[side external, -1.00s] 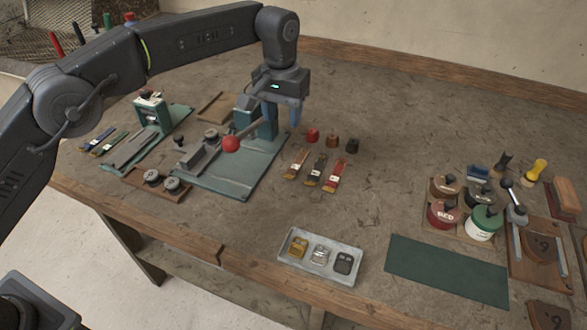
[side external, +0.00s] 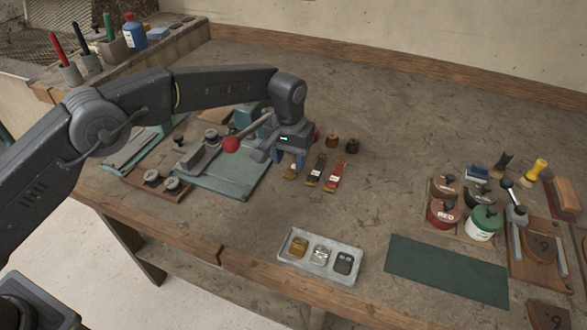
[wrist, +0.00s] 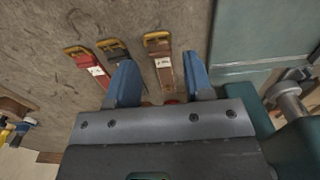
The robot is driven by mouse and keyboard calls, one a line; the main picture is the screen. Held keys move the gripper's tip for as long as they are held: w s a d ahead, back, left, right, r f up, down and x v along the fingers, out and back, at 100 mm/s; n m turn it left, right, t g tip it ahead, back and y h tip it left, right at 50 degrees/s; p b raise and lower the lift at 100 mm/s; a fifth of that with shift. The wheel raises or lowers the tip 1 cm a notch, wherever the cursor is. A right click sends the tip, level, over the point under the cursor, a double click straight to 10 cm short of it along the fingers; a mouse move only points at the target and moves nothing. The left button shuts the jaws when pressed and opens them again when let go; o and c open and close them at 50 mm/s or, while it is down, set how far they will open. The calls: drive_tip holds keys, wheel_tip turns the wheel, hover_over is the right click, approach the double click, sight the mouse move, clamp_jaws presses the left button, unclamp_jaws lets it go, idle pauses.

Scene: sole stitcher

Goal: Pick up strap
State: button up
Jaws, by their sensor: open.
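Three short straps with buckle ends and white tags lie side by side on the bench. The brown strap (side external: 290,173) is at the left in the side view, partly hidden by my gripper. The black strap (side external: 316,170) is in the middle and the red strap (side external: 336,176) at the right. My gripper (side external: 289,160) is open, pointing down low over the brown strap. In the wrist view the brown strap (wrist: 163,66) shows between the two blue fingers (wrist: 160,60), with the black strap (wrist: 117,52) and red strap (wrist: 91,66) to the left. Contact cannot be told.
A green-based press with a red-knobbed lever (side external: 231,145) stands close left of my gripper. Small spools (side external: 352,146) sit behind the straps. A grey tray of buckles (side external: 320,276) is in front. Paint pots (side external: 482,223) and a green mat (side external: 446,271) are right.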

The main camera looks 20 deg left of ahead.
sight(291, 172)
wheel_tip(291, 172, down, 4)
drive_tip(key=shift+d+r, duration=0.1)
drive_tip(key=shift+c, duration=0.3)
drive_tip(key=c, duration=0.6)
drive_tip(key=shift+c, duration=0.2)
drive_tip(key=shift+r, duration=0.15)
